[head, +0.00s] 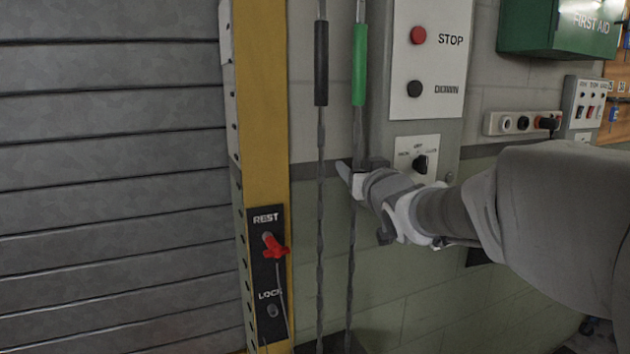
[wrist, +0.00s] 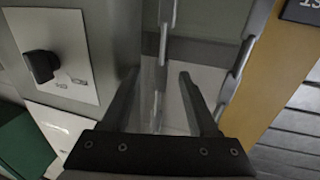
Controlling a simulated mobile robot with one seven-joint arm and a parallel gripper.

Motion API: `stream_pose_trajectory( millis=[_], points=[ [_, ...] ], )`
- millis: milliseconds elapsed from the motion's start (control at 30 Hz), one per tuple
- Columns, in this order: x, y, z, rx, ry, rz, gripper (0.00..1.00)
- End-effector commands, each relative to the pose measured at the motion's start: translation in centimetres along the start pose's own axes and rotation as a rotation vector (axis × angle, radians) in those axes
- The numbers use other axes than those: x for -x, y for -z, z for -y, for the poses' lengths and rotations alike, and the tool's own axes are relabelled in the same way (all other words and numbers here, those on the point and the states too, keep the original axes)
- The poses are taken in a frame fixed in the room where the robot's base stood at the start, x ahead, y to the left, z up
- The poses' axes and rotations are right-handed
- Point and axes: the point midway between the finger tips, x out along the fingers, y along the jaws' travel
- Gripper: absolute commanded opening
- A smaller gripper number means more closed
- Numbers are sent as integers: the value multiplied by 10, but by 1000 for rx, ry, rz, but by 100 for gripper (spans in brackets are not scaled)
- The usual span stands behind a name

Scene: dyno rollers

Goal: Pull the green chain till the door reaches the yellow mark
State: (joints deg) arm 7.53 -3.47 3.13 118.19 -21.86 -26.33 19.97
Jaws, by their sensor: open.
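The green chain's green sleeve (head: 359,64) hangs beside the switch panel, with grey links above and below it. To its left hangs a second chain with a black sleeve (head: 321,62). My gripper (head: 352,176) is at the green-sleeved chain, below its sleeve. In the wrist view my gripper (wrist: 158,74) is open, and a grey chain (wrist: 166,28) runs down between the fingers; the other chain (wrist: 240,62) is to the right, outside them. The grey slatted door (head: 110,150) fills the left. I cannot make out a yellow mark on it.
A yellow post (head: 262,110) edges the door and carries a REST/LOCK plate with a red handle (head: 274,245). A panel with STOP (head: 418,35) and DOWN (head: 414,88) buttons and a black rotary switch (head: 420,164) is close to my gripper. A green first aid box (head: 530,30) is upper right.

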Motion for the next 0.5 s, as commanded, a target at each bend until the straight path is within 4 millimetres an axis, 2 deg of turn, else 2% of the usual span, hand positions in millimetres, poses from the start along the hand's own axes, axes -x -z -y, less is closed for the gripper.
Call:
stream_pose_trajectory(
  millis=[500],
  points=[
    [92, 2, 0, 1, 0, -3, 60]
  ],
)
